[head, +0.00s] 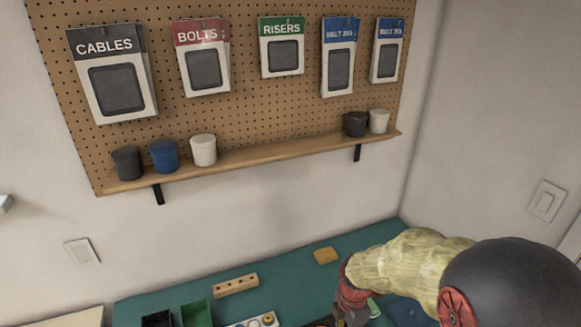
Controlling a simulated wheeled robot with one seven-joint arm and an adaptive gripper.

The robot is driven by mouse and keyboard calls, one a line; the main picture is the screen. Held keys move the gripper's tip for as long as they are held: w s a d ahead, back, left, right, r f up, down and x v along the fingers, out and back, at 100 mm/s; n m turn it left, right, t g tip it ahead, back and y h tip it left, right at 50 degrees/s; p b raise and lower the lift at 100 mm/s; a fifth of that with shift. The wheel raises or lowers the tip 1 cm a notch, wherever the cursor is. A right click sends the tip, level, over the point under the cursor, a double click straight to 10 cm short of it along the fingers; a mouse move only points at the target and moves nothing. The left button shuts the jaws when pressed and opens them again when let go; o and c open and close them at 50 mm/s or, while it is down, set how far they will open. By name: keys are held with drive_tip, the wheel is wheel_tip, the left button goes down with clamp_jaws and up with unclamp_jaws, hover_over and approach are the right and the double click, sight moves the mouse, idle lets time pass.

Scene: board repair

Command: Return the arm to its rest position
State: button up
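My gripper (348,318) is at the bottom edge of the head view, over the green work surface (290,262). Only its upper part shows and the fingertips are cut off or too small to make out. My arm reaches in from the lower right, with a yellowish sleeve and a dark rounded link. Whether the gripper holds anything cannot be told.
A pegboard (240,110) with hanging packets is on the wall, above a wooden shelf (260,155) with several cups. On the work surface are a wooden block with holes (235,286), a yellow block (325,255), a green bin (195,314) and a black bin (157,319).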

drive_tip(key=s+r+m+t, duration=0.2)
drive_tip(key=s+r+m, duration=0.5)
drive_tip(key=r+m, duration=0.3)
drive_tip(key=s+r+m+t, duration=0.3)
drive_tip(key=s+r+m, duration=0.4)
drive_tip(key=r+m, duration=0.4)
wheel_tip(320, 180, up, 5)
drive_tip(key=shift+s+d+r+t, duration=0.2)
drive_tip(key=shift+s+t, duration=0.1)
drive_tip(key=shift+s, duration=0.05)
